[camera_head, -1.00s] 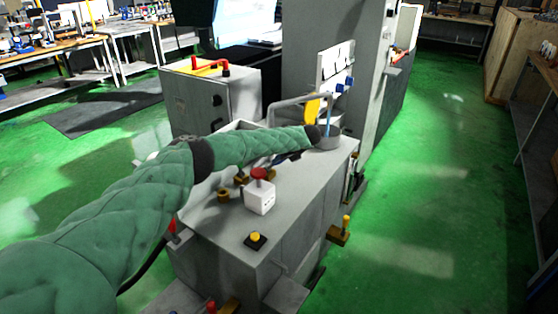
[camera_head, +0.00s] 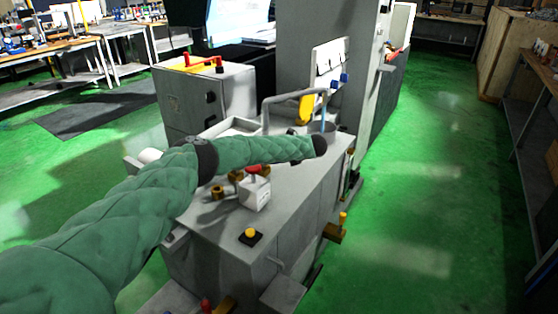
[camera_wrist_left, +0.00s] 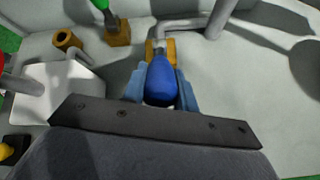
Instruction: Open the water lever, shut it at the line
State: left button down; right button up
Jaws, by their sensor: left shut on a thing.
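The blue lever handle (camera_wrist_left: 160,82) sits between the two fingers of my left gripper (camera_wrist_left: 160,88) in the left wrist view; the gripper is shut on it. The handle's far end meets a brass valve body (camera_wrist_left: 160,46) on a grey pipe. In the head view my green left arm hides the lever and the gripper. A bent grey spout (camera_head: 290,96) stands behind the arm, and a thin blue stream (camera_head: 323,108) shows below its end. A grey round container (camera_head: 327,131) is under the stream, partly hidden by my arm. Its line and fill level cannot be made out. My right gripper is out of view.
A white box with a red knob (camera_head: 255,194) and a yellow button (camera_head: 250,235) sit on the machine top. Another brass valve with a green handle (camera_wrist_left: 101,5) is beside the held lever. Green floor on the right is clear.

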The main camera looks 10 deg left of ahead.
pick_arm(q)
jog(key=shift+f, duration=0.1)
jog(key=c, duration=1.1)
grip_release()
jog(key=b+v, duration=0.1)
jog(key=v, duration=0.7)
jog(key=shift+b, duration=0.35)
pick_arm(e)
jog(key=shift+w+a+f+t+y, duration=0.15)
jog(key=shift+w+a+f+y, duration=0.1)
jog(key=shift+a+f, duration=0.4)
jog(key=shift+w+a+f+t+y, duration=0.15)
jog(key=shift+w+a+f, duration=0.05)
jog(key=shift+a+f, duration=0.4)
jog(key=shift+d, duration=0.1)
